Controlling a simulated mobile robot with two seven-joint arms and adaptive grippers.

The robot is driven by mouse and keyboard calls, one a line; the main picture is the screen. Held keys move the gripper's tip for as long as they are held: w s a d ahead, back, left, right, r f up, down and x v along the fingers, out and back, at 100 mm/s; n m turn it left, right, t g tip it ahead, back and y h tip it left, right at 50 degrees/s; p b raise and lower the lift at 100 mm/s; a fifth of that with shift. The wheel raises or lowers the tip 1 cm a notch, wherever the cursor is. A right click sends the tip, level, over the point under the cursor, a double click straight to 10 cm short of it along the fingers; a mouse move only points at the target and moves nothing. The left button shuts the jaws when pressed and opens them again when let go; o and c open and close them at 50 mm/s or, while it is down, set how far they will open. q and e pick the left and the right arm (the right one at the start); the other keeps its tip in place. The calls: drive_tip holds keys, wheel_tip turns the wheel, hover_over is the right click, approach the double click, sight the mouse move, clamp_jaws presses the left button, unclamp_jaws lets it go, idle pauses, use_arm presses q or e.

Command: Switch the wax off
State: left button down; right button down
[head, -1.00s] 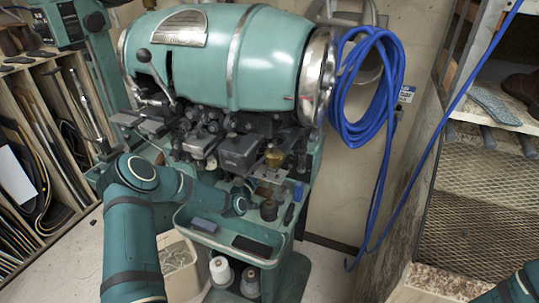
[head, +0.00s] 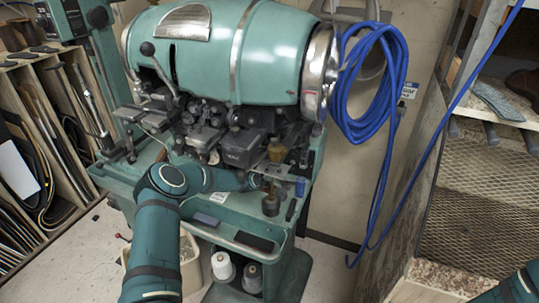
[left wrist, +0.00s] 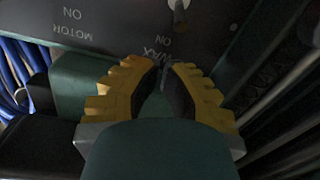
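In the left wrist view, a dark panel carries upside-down white lettering, "MOTOR ON" and "WAX ON". A metal toggle switch (left wrist: 178,12) stands by the wax label at the top edge. My left gripper (left wrist: 165,65), with yellow ridged fingers, points at the panel just short of this switch. Its fingertips are close together, with no object visible between them, and partly cover the word WAX. In the head view my left arm reaches to the front of the teal stitcher (head: 220,50), and its gripper is hard to make out there. My right gripper is out of view.
A tray ledge with a blue-grey block (head: 206,219) and a dark pad (head: 254,241) lies below my left arm. Thread spools (head: 223,266) stand underneath. A brass-topped part (head: 277,150) is near the gripper. A blue hose (head: 367,90) hangs at right.

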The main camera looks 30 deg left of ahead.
use_arm(q)
drive_tip(key=shift+w+f, duration=0.1)
drive_tip(key=shift+w, duration=0.9)
drive_tip(key=shift+f, duration=0.35)
drive_tip(key=shift+s+d+f, duration=0.1)
drive_tip(key=shift+s+f, duration=0.15)
drive_tip(key=shift+f, duration=0.25)
drive_tip(key=shift+s+f+b, duration=0.1)
drive_tip(key=shift+f+b, duration=0.05)
drive_tip(key=shift+b, duration=0.3)
